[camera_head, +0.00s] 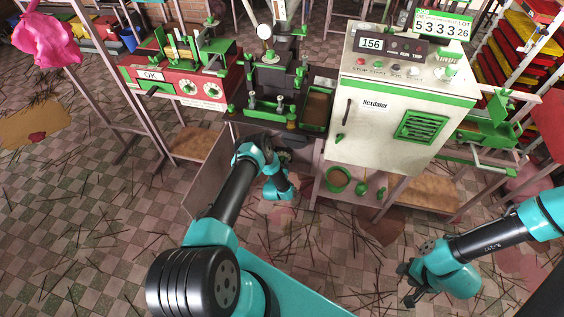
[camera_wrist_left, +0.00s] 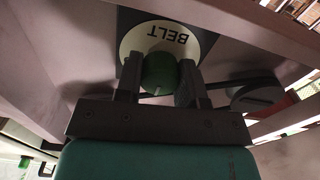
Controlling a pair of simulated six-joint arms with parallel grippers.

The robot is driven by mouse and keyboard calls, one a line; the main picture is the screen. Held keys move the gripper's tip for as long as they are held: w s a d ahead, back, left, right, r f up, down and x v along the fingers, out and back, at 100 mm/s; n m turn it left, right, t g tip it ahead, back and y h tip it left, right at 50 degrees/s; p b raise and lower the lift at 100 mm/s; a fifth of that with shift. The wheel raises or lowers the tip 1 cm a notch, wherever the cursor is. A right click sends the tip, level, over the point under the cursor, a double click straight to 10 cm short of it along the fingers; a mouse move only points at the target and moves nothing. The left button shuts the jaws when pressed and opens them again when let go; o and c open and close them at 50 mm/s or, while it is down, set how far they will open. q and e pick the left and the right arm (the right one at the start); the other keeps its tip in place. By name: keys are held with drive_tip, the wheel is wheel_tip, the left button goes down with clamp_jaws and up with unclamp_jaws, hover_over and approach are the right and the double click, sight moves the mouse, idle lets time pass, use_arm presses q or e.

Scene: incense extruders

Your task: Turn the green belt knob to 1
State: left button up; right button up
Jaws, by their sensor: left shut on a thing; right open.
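The green belt knob (camera_wrist_left: 158,73) sits on a round white dial plate (camera_wrist_left: 136,40) marked BELT, which reads upside down in the left wrist view. A short white pointer mark shows on the knob's near edge, towards my gripper. My left gripper (camera_wrist_left: 161,88) is shut on the knob, one finger on each side. Any numbers on the dial are hidden or too small to read. In the head view, my left arm covers the knob and the fingertips below the extruder. My right gripper (camera_head: 408,286) is open and empty above the floor at the lower right.
A second, dark round knob (camera_wrist_left: 257,95) sits close to the right of my left fingers. The white control cabinet (camera_head: 385,115) shows 156 and stands right of the extruder (camera_head: 283,80). A red machine (camera_head: 190,80) stands on the left. Open floor lies around my right gripper.

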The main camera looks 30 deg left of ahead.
use_arm(q)
drive_tip(key=c, duration=0.3)
drive_tip(key=shift+n, duration=0.5)
drive_tip(key=n, duration=0.4)
drive_tip(key=shift+n, duration=0.3)
drive_tip(key=n, duration=0.4)
drive_tip(key=shift+n, duration=2.2)
drive_tip(key=o, duration=0.9)
